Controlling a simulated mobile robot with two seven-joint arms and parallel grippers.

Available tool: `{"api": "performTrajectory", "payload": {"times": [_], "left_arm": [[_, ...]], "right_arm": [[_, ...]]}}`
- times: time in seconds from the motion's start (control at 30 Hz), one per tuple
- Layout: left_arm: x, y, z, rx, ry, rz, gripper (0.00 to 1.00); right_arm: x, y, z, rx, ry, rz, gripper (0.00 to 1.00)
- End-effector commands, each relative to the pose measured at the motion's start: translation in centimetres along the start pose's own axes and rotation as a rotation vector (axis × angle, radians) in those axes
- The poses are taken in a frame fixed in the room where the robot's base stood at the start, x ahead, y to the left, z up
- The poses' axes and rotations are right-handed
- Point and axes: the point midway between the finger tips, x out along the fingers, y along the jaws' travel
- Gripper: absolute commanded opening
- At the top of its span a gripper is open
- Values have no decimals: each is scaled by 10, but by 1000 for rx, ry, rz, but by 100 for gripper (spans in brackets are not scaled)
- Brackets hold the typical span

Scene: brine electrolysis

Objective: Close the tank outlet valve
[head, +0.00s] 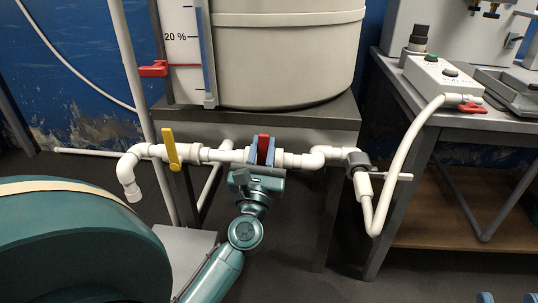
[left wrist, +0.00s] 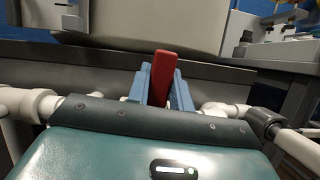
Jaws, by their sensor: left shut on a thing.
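A red valve handle (head: 263,149) sits on the white pipe (head: 215,154) below the tank (head: 285,55). It stands across the pipe line. My left gripper (head: 262,152) is shut on this handle, with a blue finger on each side. In the left wrist view the red handle (left wrist: 163,78) stands upright between the blue fingers (left wrist: 160,88). The valve body is hidden behind the gripper. A yellow handle (head: 171,150) further left on the same pipe also stands across it. My right gripper (head: 508,297) shows only two blue fingertips, apart, at the bottom right edge.
A steel table (head: 478,116) at right carries a control box (head: 440,76). A white hose (head: 405,150) drops from it to a dark fitting (head: 357,161). A large green drum-shaped thing fills the lower left.

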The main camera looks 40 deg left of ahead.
Motion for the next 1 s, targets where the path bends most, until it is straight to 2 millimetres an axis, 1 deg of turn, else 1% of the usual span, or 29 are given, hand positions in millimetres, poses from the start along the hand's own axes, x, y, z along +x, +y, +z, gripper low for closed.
{"api": "performTrajectory", "payload": {"times": [0.3,0.77,0.8,1.0], "left_arm": [[0,6,-1,-82,1,35,0],[0,7,0,-92,1,40,0],[0,7,0,-91,1,40,25],[0,7,0,-89,1,38,41]], "right_arm": [[3,3,-6,-34,50,-5,36],[4,3,-6,-38,54,-4,36],[4,3,-6,-38,54,-4,36],[4,3,-6,-38,55,-4,36]]}}
